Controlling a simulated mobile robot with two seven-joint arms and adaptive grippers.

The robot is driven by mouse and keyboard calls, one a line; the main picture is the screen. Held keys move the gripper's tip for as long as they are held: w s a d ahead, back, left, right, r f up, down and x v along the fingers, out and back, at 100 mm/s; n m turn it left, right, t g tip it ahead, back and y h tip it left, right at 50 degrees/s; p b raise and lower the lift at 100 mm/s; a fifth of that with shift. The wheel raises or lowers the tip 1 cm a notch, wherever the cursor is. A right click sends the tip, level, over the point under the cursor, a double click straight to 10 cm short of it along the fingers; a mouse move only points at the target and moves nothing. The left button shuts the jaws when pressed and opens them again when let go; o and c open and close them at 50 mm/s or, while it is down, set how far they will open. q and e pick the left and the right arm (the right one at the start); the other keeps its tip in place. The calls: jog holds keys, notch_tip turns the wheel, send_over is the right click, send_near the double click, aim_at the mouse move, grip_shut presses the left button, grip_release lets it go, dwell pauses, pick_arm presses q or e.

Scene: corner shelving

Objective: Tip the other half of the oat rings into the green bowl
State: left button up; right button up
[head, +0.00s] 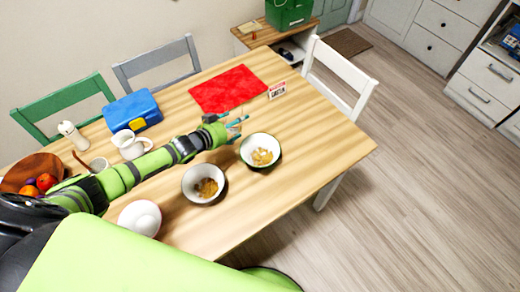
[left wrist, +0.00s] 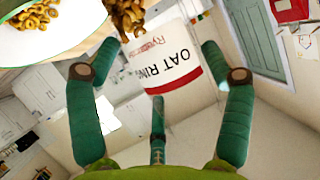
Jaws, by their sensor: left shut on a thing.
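The green bowl (head: 246,151), white inside, stands near the table's right end with some oat rings (head: 262,157) in it. In the left wrist view the green-rimmed bowl (left wrist: 60,53) shows at top left with rings inside. My left gripper (head: 238,125) is beside and above this bowl, at its far left. It is shut on a container labelled "OAT RIN…" (left wrist: 172,68), whose print appears tilted in the wrist view. A clump of oat rings (left wrist: 126,16) shows at its upper end; I cannot tell whether they are falling. The container is hard to make out in the head view.
A second bowl (head: 190,180) with brown contents stands just left of the green bowl. A white dome-like item (head: 140,218), jug (head: 130,145), blue box (head: 133,109), fruit plate (head: 25,172), red mat (head: 228,88) and small sign (head: 277,90) are on the table. The front right corner is clear.

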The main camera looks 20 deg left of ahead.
aim_at(241, 105)
pick_arm(q)
jog(key=shift+w+a+h+b, duration=0.15)
jog(key=shift+h+b, duration=0.15)
jog(key=shift+b, duration=0.05)
jog(key=shift+r+n, duration=0.25)
jog(key=shift+n, duration=0.05)
notch_tip(241, 105, up, 5)
jog(key=p, duration=0.5)
jog(key=shift+r, duration=0.8)
jog(key=shift+b, duration=0.3)
